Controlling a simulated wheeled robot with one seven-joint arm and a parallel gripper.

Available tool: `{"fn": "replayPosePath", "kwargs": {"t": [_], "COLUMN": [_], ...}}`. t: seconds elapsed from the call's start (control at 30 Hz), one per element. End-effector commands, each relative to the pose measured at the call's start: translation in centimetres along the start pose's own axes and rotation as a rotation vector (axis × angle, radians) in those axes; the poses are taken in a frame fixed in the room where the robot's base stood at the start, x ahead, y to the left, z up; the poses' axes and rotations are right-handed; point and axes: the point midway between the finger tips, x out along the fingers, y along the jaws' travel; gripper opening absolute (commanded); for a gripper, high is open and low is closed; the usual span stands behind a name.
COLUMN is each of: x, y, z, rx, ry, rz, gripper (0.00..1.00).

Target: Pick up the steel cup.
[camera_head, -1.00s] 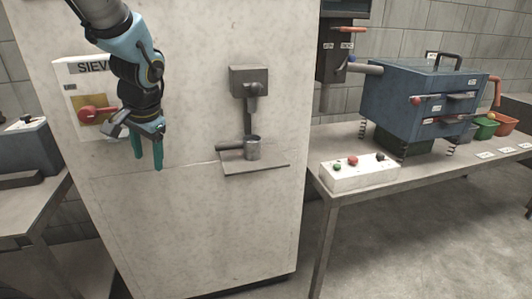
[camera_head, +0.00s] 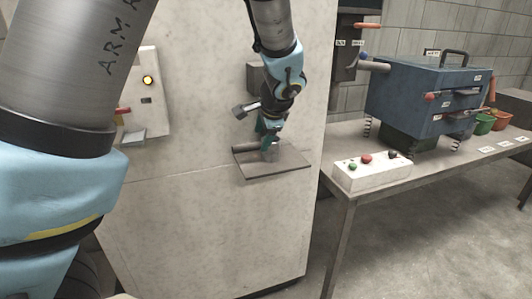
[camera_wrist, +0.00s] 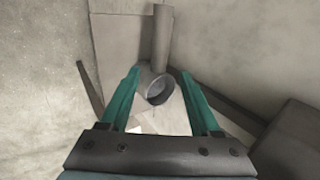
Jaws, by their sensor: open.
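The steel cup (camera_head: 270,153) stands on a small grey shelf (camera_head: 290,170) on the front of the pale cabinet. My gripper (camera_head: 266,143) is over it from above and partly hides it. In the wrist view the cup (camera_wrist: 160,90) shows its round open rim between my two green fingers (camera_wrist: 160,74). The fingers are apart, with a gap on each side of the cup. I cannot tell how far down beside the cup the fingertips reach.
A grey pipe (camera_wrist: 162,35) ends close behind the cup. A dark boxy fitting (camera_head: 255,78) sits above the shelf, partly behind my arm. At right, a table (camera_head: 340,193) bears a white button box (camera_head: 372,174) and a blue machine (camera_head: 420,100).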

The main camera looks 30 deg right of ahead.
Motion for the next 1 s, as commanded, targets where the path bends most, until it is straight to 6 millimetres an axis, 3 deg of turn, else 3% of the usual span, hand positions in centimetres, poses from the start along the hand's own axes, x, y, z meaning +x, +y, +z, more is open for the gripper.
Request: {"fn": "replayPosePath", "kwargs": {"t": [0.5,0.8,1.0], "x": [5.2,5.5,5.5], "y": [0.3,0.3,0.3], "z": [0.4,0.4,0.4], "rx": [-0.001,-0.002,-0.001], "ry": [-0.002,0.0,0.0], "rz": [0.001,0.001,0.001], "gripper": [0.64,0.64,0.41]}}
